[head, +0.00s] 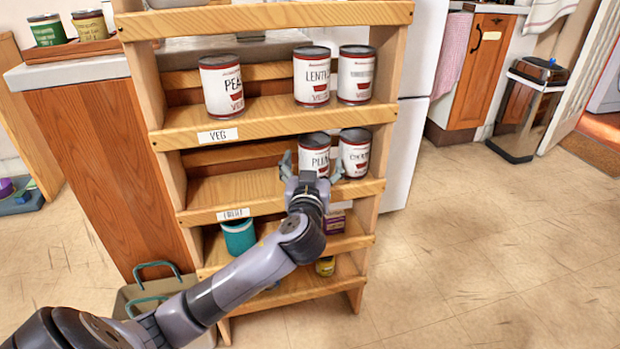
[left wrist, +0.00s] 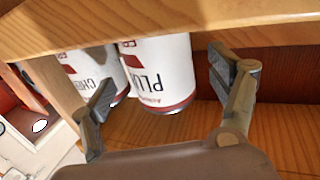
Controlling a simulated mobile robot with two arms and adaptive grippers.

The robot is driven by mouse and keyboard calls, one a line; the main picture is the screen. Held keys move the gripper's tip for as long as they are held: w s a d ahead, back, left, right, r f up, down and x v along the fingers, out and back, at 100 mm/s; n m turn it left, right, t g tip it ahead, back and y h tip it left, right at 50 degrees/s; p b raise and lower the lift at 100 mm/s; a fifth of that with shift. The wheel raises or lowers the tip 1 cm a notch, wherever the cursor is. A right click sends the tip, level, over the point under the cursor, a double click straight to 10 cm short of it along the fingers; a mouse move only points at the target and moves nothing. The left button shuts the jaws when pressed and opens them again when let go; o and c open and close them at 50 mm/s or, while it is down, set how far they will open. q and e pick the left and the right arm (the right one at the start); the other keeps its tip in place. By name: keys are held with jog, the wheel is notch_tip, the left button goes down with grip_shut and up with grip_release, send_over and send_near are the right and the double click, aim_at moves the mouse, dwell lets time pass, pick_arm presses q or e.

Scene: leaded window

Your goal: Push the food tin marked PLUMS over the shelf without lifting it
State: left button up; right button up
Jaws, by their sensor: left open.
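The food tin marked PLUMS (head: 314,150), white with a dark lid and red band, stands upright on the middle shelf (head: 235,190). A similar tin (head: 355,150), its label starting CHE, stands close to its right. My left gripper (head: 311,163) is open in front of the PLUMS tin, below its lettering. In the left wrist view the view is turned over: the PLUMS tin (left wrist: 158,75) shows between the open fingers of my left gripper (left wrist: 168,95). One finger overlaps the CHE tin (left wrist: 92,65); I cannot tell whether it touches. My right gripper is out of view.
The middle shelf is bare left of the PLUMS tin. A teal container (head: 238,236) stands lower. Side uprights bound the shelves.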

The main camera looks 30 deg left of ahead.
pick_arm(q)
jog(key=v, duration=0.8)
jog(key=shift+a, duration=0.15)
